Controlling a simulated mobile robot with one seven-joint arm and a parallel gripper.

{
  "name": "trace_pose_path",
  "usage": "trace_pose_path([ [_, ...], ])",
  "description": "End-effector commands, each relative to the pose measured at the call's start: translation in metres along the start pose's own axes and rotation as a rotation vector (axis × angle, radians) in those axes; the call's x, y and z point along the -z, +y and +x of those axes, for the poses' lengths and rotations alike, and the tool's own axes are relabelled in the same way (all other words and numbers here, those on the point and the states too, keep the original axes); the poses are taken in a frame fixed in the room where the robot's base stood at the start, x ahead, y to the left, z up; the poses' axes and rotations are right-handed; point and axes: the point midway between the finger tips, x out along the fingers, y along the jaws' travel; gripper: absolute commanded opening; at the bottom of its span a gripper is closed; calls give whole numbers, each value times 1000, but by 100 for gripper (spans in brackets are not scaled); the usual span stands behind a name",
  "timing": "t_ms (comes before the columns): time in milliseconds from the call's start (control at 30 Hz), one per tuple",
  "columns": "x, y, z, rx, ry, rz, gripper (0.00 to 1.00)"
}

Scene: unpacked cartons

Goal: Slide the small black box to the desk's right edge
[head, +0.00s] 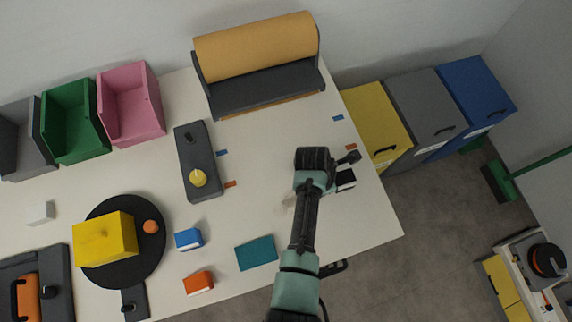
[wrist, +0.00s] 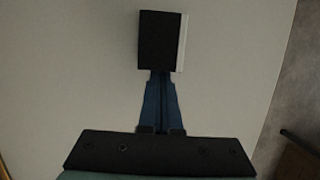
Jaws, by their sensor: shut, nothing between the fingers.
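The small black box (head: 345,178) lies on the white desk (head: 262,140) near its right edge, with a white side showing. In the head view my arm partly covers it. In the wrist view the black box (wrist: 159,41) is just beyond my fingertips, with its white strip on the right. My gripper (wrist: 160,76) is shut and empty, its blue fingers together. The fingertips meet the near side of the box or stop very close to it; I cannot tell which. The desk's right edge shows in the wrist view to the right of the box, with bare desk between.
A paper roll holder (head: 265,95) stands at the back of the desk. Yellow (head: 377,115), grey and blue bins stand on the floor beyond the right edge. A teal mat (head: 257,252), a blue box (head: 188,239) and an orange box (head: 198,283) lie left of my arm.

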Motion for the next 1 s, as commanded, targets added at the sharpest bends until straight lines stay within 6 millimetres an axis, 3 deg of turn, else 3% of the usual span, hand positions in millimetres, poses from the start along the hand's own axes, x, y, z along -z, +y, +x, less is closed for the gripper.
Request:
trace_pose_path([
  [100, -25, 0, 10, 1, 0, 4, 0],
  [300, -41, 0, 13, 0, 0, -1, 0],
  [800, -39, 0, 12, 0, 0, -2, 0],
  [1000, -21, 4, 4, 1, 0, -5, 0],
])
